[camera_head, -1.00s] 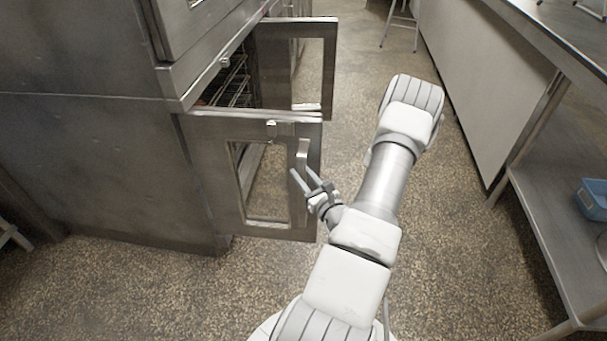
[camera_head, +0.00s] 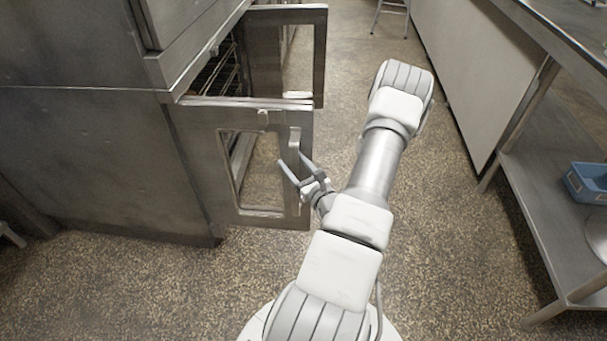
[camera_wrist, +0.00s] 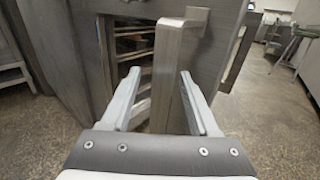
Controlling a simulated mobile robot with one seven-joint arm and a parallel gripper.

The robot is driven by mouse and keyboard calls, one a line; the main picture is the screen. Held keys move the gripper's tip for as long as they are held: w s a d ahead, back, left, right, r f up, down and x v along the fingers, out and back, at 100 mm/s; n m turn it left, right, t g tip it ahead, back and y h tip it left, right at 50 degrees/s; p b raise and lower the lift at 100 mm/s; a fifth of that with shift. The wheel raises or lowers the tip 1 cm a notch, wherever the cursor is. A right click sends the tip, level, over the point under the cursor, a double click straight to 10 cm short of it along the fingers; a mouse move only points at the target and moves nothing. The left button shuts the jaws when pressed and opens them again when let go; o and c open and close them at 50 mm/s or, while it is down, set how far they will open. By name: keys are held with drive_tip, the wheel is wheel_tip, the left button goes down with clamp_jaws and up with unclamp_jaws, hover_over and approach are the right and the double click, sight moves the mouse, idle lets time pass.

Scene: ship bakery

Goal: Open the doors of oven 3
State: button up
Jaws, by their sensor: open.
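The lower oven stands at the left with both doors swung open. Its near door (camera_head: 210,165) is a steel frame with a window and stands out from the oven's front. The far door (camera_head: 319,60) also stands out, behind the near one. The near door's handle (camera_head: 294,160) is a vertical bar near its free edge. My gripper (camera_head: 294,168) is at this handle with its fingers spread. In the wrist view, the door edge and handle (camera_wrist: 168,65) lie between the open fingers (camera_wrist: 158,100); contact cannot be told. Wire racks (camera_head: 217,77) show inside the oven.
Another oven unit (camera_head: 180,30) sits above. A steel table (camera_head: 530,180) with a lower shelf holding a blue bin (camera_head: 588,182) runs along the right. A stool (camera_head: 390,18) stands at the back. The speckled aisle floor (camera_head: 440,250) is clear.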

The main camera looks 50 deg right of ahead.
drive_tip(key=p+v, duration=0.2)
drive_tip(key=v, duration=1.5)
drive_tip(key=shift+w+r, duration=0.1)
